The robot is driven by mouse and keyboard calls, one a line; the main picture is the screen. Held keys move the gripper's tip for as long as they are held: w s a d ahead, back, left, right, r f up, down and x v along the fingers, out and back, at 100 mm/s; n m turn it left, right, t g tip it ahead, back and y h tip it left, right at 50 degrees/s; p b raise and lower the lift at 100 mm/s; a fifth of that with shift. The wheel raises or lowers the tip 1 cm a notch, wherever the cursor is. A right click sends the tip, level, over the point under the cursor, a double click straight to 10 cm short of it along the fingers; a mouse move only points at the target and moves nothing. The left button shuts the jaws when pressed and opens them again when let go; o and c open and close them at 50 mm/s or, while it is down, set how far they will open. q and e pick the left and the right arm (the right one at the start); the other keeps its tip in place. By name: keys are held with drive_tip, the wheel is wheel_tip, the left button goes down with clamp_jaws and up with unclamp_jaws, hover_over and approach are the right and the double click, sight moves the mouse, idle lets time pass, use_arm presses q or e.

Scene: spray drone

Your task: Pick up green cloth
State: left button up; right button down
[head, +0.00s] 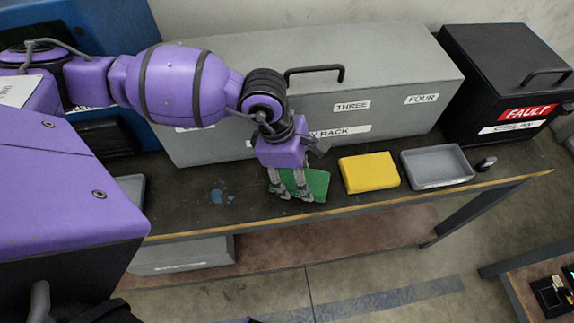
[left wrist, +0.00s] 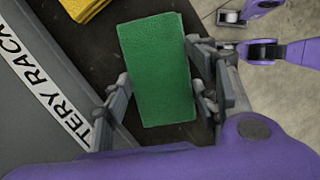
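The green cloth (head: 313,186) lies on the dark bench top in front of the grey battery rack. In the left wrist view the green cloth (left wrist: 158,72) is a flat rectangle between my left gripper's fingers. My left gripper (head: 292,192) points down over the cloth, its fingertips at or near it. In the left wrist view my left gripper (left wrist: 165,100) is open, one finger along each long side of the cloth. A dark gap shows between the left finger and the cloth; contact on the right side is hard to tell.
A yellow cloth (head: 369,172) and a grey tray (head: 437,167) lie to the right on the bench. The grey battery rack (head: 400,75) stands close behind, with a black FAULT box (head: 500,75) at its right. The bench's front edge (head: 380,207) is near the cloth.

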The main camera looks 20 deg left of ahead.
use_arm(q)
drive_tip(key=shift+r, duration=0.1)
drive_tip(key=c, duration=0.4)
